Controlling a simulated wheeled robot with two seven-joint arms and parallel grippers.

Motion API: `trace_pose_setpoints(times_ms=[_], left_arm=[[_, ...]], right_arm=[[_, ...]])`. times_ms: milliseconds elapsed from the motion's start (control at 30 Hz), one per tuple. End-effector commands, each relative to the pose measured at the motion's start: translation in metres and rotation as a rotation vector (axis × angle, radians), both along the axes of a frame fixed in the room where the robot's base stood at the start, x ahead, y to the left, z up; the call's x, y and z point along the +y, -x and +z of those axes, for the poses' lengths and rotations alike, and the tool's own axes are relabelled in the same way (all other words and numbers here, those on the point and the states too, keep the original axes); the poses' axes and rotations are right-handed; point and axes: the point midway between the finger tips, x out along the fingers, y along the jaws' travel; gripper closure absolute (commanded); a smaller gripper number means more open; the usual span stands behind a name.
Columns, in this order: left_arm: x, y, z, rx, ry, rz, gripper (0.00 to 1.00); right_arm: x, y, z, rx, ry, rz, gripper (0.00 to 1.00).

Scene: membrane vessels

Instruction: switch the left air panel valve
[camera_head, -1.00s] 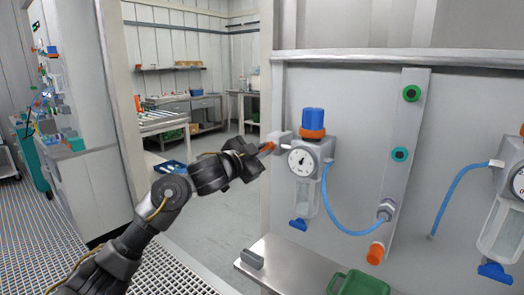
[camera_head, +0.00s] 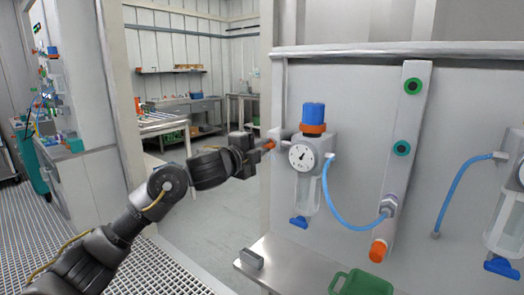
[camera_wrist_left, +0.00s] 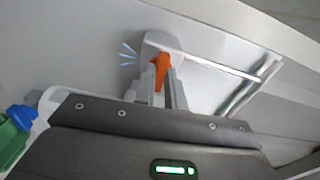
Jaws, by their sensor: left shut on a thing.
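The left air panel valve has a small orange handle (camera_head: 269,146) on a grey body, left of the regulator with its round gauge (camera_head: 302,155) and blue knob (camera_head: 313,113). My left gripper (camera_head: 259,149) reaches the handle from the left and is shut on it. In the left wrist view the orange handle (camera_wrist_left: 161,70) stands between my two grey fingers (camera_wrist_left: 156,90), in front of the pale valve body (camera_wrist_left: 163,43). The fingers hide part of the handle. My right gripper is not in view.
A blue hose (camera_head: 345,212) runs from the regulator to a fitting on the grey upright bar (camera_head: 405,145). A steel shelf (camera_head: 285,262) with a green container (camera_head: 360,284) lies below. A second regulator (camera_head: 508,210) is at the right edge. The doorway left of the panel is open.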

Motion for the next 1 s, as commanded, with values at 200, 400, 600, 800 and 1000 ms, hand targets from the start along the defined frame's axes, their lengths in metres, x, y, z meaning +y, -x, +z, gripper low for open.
trace_pose_setpoints(times_ms=[200,400,600,800,1000], left_arm=[[0.0002,-0.0001,-0.0017,-0.032,-0.049,0.000,1.00],[0.0002,-0.0001,-0.0015,-0.041,-0.062,0.000,1.00],[0.0000,0.0000,-0.0015,-0.042,-0.062,0.000,1.00],[0.0000,-0.0001,-0.0014,-0.041,-0.062,0.000,0.77],[-0.0003,0.0000,-0.0007,-0.041,-0.060,0.000,0.66]], right_arm=[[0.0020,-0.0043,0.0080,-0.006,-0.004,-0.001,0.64],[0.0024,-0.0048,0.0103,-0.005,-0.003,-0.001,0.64],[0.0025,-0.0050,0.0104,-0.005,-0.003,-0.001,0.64],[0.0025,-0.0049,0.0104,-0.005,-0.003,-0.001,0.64],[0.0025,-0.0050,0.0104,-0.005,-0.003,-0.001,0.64]])
